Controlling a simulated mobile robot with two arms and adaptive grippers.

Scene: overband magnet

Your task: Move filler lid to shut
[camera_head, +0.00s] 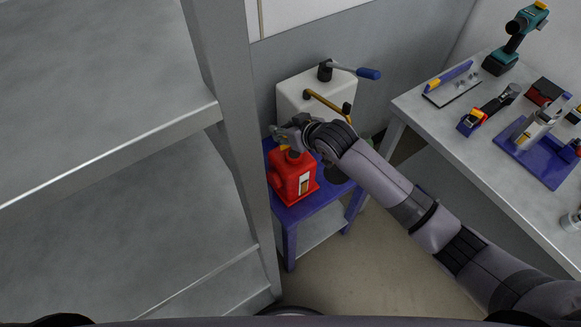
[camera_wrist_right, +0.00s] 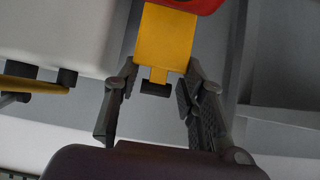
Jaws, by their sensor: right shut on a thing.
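A red can (camera_head: 294,180) stands on a small blue table (camera_head: 308,207) in the head view. Its yellow filler lid (camera_head: 284,148) shows only as a small patch at the top, mostly hidden by my right gripper (camera_head: 284,134). In the right wrist view the yellow lid (camera_wrist_right: 165,38) is large, with a narrow tab at its lower edge and a bit of the red can (camera_wrist_right: 195,4) above it. The exact lid angle is hard to tell. My left gripper is not in view.
A white tank (camera_head: 297,92) with a yellow handle (camera_head: 327,106) and a blue-gripped lever (camera_head: 368,73) stands right behind the can. A grey shelf post (camera_head: 232,130) is close on the left. A workbench (camera_head: 430,115) with tools is on the right.

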